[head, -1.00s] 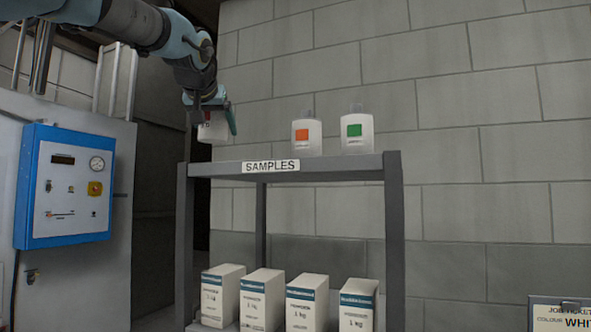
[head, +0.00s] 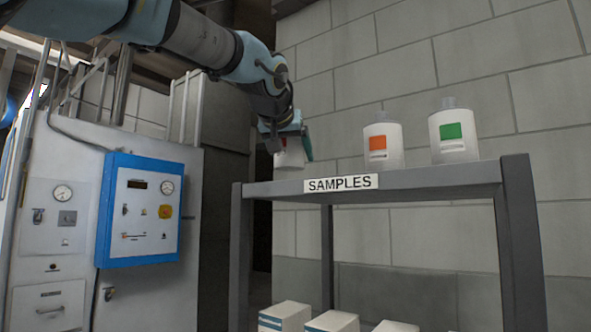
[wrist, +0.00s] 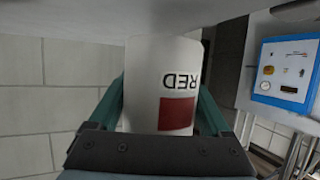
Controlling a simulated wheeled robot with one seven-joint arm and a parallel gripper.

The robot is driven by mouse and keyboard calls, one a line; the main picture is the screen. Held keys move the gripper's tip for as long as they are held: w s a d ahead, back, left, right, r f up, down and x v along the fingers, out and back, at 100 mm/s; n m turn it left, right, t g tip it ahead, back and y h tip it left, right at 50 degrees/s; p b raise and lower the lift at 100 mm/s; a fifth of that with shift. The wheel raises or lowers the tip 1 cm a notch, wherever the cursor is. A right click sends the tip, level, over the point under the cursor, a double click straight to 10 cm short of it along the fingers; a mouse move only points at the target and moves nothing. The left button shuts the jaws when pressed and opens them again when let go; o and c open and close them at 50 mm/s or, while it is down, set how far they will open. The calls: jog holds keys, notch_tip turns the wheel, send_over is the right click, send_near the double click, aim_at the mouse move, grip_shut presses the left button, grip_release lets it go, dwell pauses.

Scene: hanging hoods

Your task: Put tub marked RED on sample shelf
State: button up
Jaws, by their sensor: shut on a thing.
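The white tub (wrist: 146,85), with a red square and the word RED, is between my gripper's green fingers (wrist: 165,106) in the wrist view. Its lettering is upside down there. In the head view my gripper (head: 292,143) is shut on the tub (head: 291,158) near the left end of the sample shelf (head: 420,186). The tub hangs roughly upright, its underside a little higher than the shelf's front edge. I cannot tell its exact depth over the shelf. The shelf carries a SAMPLES label (head: 341,183). The fingers partly hide the tub.
A white bottle with an orange square (head: 383,146) and one with a green square (head: 456,136) stand on the shelf's right part. The shelf top left of them looks clear. White boxes (head: 333,322) sit below. A blue control panel (head: 140,210) is at left.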

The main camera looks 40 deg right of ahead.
aim_at(292, 169)
jog(key=shift+f, duration=1.6)
jog(key=shift+f, duration=0.15)
jog(key=o, duration=0.9)
jog(key=shift+c, duration=0.2)
jog(key=shift+s+a+r, duration=0.15)
jog(key=shift+r, duration=0.05)
jog(key=b+v, duration=0.3)
jog(key=v, duration=0.8)
jog(key=shift+s+a, duration=0.15)
jog(key=shift+a, duration=0.1)
jog(key=shift+r, duration=0.1)
jog(key=shift+a, duration=0.1)
